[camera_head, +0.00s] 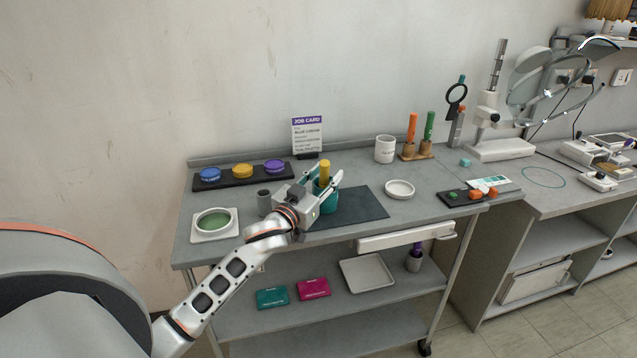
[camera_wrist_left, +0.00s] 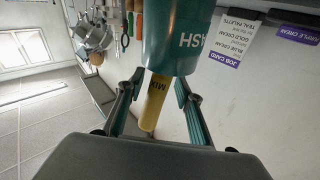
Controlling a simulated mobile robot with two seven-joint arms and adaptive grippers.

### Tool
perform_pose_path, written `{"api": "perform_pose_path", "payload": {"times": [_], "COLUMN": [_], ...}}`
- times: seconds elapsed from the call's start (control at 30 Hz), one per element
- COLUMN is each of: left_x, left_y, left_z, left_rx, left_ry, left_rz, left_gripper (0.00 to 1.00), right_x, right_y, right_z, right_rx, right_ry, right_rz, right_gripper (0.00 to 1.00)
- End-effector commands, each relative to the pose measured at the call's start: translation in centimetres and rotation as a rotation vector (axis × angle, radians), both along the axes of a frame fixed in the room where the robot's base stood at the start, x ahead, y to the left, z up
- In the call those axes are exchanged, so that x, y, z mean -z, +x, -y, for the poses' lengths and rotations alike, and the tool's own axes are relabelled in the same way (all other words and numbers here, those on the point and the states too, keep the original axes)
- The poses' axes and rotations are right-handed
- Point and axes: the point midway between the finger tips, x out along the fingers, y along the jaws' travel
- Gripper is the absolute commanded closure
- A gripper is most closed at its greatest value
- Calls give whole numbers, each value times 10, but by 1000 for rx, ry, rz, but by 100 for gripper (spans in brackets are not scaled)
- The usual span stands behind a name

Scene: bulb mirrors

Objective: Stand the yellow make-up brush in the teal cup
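The yellow make-up brush (camera_head: 324,170) stands in the teal cup (camera_head: 327,199) on the dark mat. Only its handle shows above the rim; its lower part is hidden inside the cup. In the left wrist view, which is upside down, the handle marked "MIX" (camera_wrist_left: 155,102) sticks out of the cup (camera_wrist_left: 172,40). My left gripper (camera_head: 321,175) is at the cup's mouth, its fingers spread on either side of the handle. The wrist view shows gaps between the handle and both fingers (camera_wrist_left: 160,82). My right gripper is in neither view.
A small grey cup (camera_head: 264,202) and a green-filled dish (camera_head: 213,221) are left of the gripper. Coloured pots sit on a dark tray (camera_head: 228,183) behind. A white mug (camera_head: 385,149) and white dish (camera_head: 399,189) stand right. The mat (camera_head: 362,207) is clear right of the cup.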

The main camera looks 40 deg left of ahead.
Motion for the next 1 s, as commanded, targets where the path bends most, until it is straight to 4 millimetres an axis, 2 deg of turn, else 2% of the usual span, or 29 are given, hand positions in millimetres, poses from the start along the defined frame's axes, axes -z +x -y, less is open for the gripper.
{"api": "perform_pose_path", "payload": {"times": [0.03, 0.17, 0.4, 0.6, 0.8, 1.0], "left_x": [22, 23, 17, 15, 13, 12], "left_y": [-6, -24, -71, -102, -117, -120], "left_z": [4, 5, 6, 7, 8, 8], "left_rx": [3, 2, 1, 0, 1, 1], "left_ry": [-8, -8, -4, -1, 1, 2], "left_rz": [-35, -33, -18, -9, -3, -1], "left_gripper": [65, 65, 65, 65, 65, 65], "right_x": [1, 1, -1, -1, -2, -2], "right_y": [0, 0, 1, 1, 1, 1], "right_z": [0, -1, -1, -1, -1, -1], "right_rx": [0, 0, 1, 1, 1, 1], "right_ry": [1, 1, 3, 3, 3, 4], "right_rz": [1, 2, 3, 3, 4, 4], "right_gripper": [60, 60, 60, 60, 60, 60]}}
